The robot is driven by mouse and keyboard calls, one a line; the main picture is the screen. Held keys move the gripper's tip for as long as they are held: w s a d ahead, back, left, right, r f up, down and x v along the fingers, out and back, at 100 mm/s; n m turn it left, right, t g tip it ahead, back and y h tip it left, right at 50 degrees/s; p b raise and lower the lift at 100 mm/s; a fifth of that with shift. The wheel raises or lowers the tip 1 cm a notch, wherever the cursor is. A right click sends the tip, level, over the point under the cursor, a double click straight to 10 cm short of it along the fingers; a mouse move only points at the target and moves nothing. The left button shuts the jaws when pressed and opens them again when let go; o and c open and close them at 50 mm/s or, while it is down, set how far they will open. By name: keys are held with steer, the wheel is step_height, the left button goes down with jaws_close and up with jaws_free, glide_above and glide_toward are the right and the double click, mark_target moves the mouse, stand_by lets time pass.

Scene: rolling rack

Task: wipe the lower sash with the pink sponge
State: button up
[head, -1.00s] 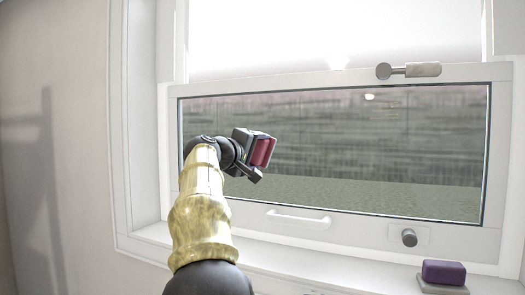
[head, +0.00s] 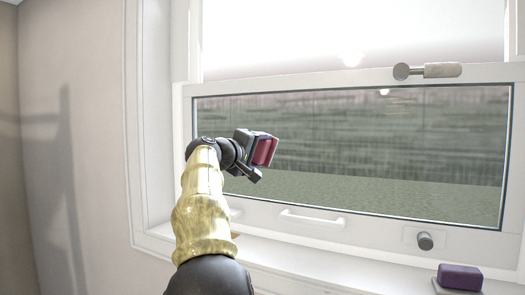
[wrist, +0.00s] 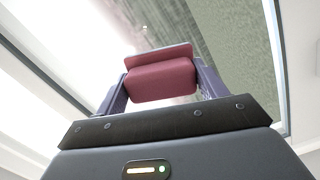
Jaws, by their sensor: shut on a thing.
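The pink sponge (head: 264,151) is a dark pink block held in my gripper (wrist: 160,90), which is shut on it. In the wrist view the sponge (wrist: 161,80) sits between both fingers, with the glass beyond it. The lower sash (head: 350,222) is a white frame around a wide pane (head: 370,150). In the head view my gripper and the sponge are in front of the pane's left part. I cannot tell whether the sponge touches the glass.
A white handle (head: 312,219) and a round knob (head: 425,241) stick out from the bottom rail. A latch (head: 427,71) is on the top rail. A purple block (head: 460,277) rests on the sill at lower right.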

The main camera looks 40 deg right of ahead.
steer(key=shift+a, duration=0.1)
steer(key=shift+s+a+f+b, duration=0.1)
steer(key=shift+s+a+b, duration=0.15)
steer(key=shift+a+b, duration=0.3)
steer(key=shift+s+b+v, duration=0.15)
steer(key=shift+b+v, duration=0.5)
steer(key=shift+v, duration=0.35)
steer(key=shift+s+b+v, duration=0.1)
steer(key=shift+b+v, duration=0.5)
steer(key=shift+v, duration=0.4)
steer(key=shift+s+a, duration=0.15)
steer(key=shift+a, duration=0.05)
steer(key=b+v, duration=0.1)
steer(key=v, duration=0.2)
steer(key=shift+s+b, duration=0.15)
steer(key=shift+b, duration=0.25)
